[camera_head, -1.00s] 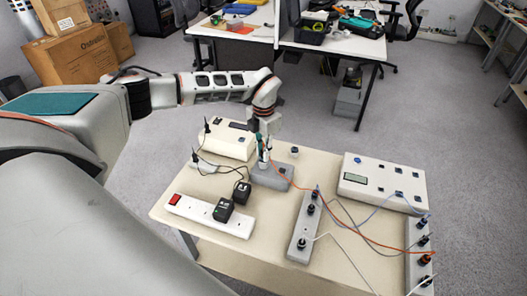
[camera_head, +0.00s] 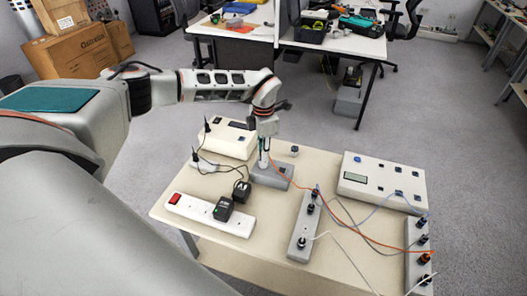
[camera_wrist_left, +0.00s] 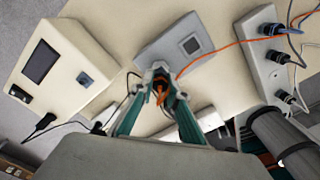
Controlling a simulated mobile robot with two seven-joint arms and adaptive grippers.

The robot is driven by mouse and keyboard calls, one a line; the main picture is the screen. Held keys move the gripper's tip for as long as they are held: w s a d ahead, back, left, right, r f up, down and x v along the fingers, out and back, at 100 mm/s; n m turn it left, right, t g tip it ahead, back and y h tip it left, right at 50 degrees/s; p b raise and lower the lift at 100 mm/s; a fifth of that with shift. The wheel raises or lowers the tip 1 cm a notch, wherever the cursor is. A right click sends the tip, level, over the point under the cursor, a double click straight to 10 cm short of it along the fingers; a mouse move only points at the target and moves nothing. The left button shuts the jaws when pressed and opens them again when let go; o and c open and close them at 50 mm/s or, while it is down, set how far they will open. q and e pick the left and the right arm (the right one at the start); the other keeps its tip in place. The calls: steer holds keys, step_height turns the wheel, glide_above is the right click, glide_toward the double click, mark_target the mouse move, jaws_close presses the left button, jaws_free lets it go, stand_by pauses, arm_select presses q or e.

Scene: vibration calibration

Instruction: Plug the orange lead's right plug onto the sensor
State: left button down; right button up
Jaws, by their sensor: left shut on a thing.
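My left gripper (camera_head: 264,158) points down over the grey block (camera_head: 284,183) on the table. In the left wrist view its teal fingers (camera_wrist_left: 160,90) are closed around a dark plug with an orange part (camera_wrist_left: 160,97). The orange lead (camera_head: 298,184) runs from the fingers to the right, past the narrow grey socket strip. In the wrist view the grey block (camera_wrist_left: 208,43) lies just beyond the fingertips, with a dark square (camera_wrist_left: 191,45) on its top. The fingers hide the plug's end; I cannot tell whether it touches anything. I cannot make out the sensor clearly.
A cream box (camera_head: 229,143) stands behind left and a cream box with a display (camera_head: 355,190) at the right. A white power strip (camera_head: 190,207) with black adapters is at front left. Grey socket strips (camera_head: 297,243) with cables stand right of the gripper.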

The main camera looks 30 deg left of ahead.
arm_select(q)
steer(key=m, duration=0.4)
stand_by(0.4)
steer(key=m, duration=0.4)
steer(key=c, duration=1.9)
jaws_free()
steer(key=shift+r, duration=0.15)
steer(key=shift+r, duration=2.4)
